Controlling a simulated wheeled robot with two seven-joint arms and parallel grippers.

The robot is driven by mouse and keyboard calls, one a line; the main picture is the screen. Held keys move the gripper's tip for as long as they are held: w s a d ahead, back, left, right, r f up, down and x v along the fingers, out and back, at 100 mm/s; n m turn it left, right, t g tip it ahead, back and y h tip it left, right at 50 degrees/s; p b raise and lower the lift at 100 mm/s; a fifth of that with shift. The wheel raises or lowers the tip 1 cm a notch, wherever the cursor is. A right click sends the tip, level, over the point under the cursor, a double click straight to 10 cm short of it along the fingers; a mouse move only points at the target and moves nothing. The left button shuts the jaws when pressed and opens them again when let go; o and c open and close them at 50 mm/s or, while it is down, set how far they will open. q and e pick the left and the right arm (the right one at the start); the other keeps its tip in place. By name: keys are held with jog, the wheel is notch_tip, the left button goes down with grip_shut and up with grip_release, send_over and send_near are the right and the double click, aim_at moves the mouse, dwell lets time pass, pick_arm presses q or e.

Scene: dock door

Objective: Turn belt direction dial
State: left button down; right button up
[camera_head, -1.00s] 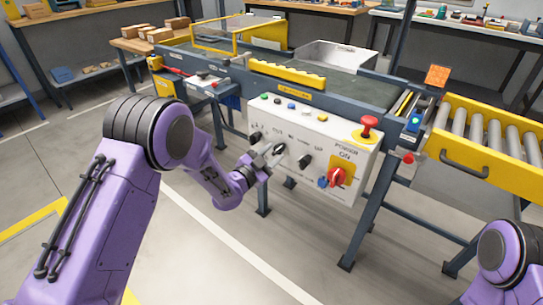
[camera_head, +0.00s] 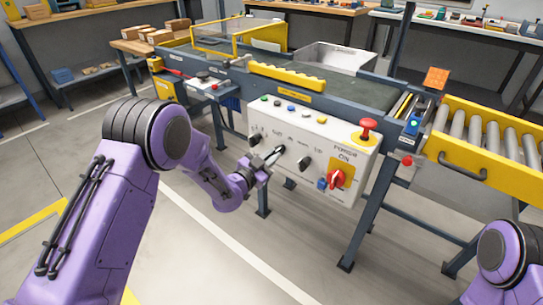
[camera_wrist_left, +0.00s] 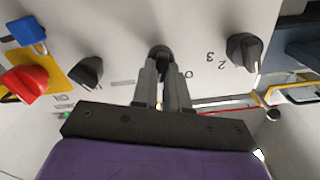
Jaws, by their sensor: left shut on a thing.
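The control panel (camera_head: 325,138) is a white box on the front of the conveyor, with several black dials in a row. My left gripper (camera_head: 275,155) is at the middle dial (camera_wrist_left: 160,52), shut on it; the fingers hide much of the dial and its label. In the left wrist view the picture is turned over, and the gripper (camera_wrist_left: 163,70) reaches up to this dial. Another black dial (camera_head: 305,163) is to the right of it, and one more (camera_head: 255,138) to the left. My right gripper is out of view.
A red rotary switch (camera_head: 337,179) on a yellow plate, with a blue padlock (camera_head: 321,183) beside it, is at the panel's lower right. A red mushroom button (camera_head: 368,126) stands on top. The roller conveyor (camera_head: 490,135) is at right; the floor in front is clear.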

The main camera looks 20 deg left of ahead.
pick_arm(q)
jog(key=shift+a+n+p, duration=0.2)
jog(key=shift+n+p, duration=1.15)
jog(key=shift+n, duration=3.55)
jog(key=shift+f, duration=0.1)
jog(key=c, duration=1.1)
grip_release()
jog(key=shift+c, duration=0.2)
jog(key=v, duration=1)
jog(key=shift+s, duration=0.25)
jog(key=shift+a, duration=0.1)
